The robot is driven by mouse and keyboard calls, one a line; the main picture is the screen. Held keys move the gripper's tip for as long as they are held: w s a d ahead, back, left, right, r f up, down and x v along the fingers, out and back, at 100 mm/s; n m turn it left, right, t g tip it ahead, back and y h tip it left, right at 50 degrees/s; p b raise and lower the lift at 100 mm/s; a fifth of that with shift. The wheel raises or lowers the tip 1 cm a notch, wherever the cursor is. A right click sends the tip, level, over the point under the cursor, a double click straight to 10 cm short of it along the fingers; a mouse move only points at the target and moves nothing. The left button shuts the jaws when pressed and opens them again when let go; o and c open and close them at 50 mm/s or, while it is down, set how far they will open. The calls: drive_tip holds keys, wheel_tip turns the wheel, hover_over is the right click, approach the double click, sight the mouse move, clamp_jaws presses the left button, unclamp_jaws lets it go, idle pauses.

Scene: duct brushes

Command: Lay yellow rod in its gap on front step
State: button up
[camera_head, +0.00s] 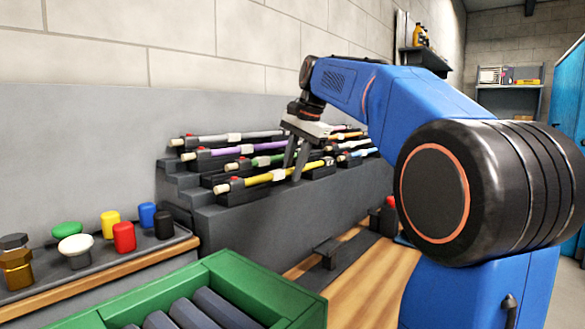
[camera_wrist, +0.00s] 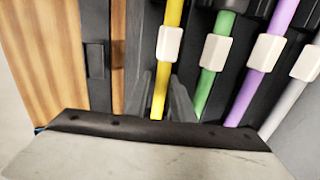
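The yellow rod (camera_head: 258,179) lies along the front step (camera_head: 235,217) of the dark stepped rack, its pale end at the left. It appears to rest in dark holders there. In the wrist view the yellow rod (camera_wrist: 159,98) runs away from me and carries a white collar (camera_wrist: 169,42). My gripper (camera_head: 292,174) points down over the rod, right of its middle. In the wrist view the fingers of my gripper (camera_wrist: 161,78) stand one on each side of the rod, with slight gaps visible. The rod's seating under the fingers is partly hidden.
Green (camera_wrist: 203,94), purple (camera_wrist: 265,80) and grey (camera_head: 235,137) rods lie on the steps behind. More rods lie to the right. A green crate (camera_head: 215,270) stands in front, and a tray (camera_head: 105,262) with coloured caps stands left. The wooden bench (camera_head: 350,280) has clear patches.

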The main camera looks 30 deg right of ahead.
drive_tip(key=shift+w+r, duration=0.15)
drive_tip(key=shift+r, duration=0.05)
drive_tip(key=shift+r, duration=0.25)
drive_tip(key=v, duration=1.6)
drive_tip(key=shift+s+r, duration=0.2)
drive_tip(key=shift+s, duration=0.2)
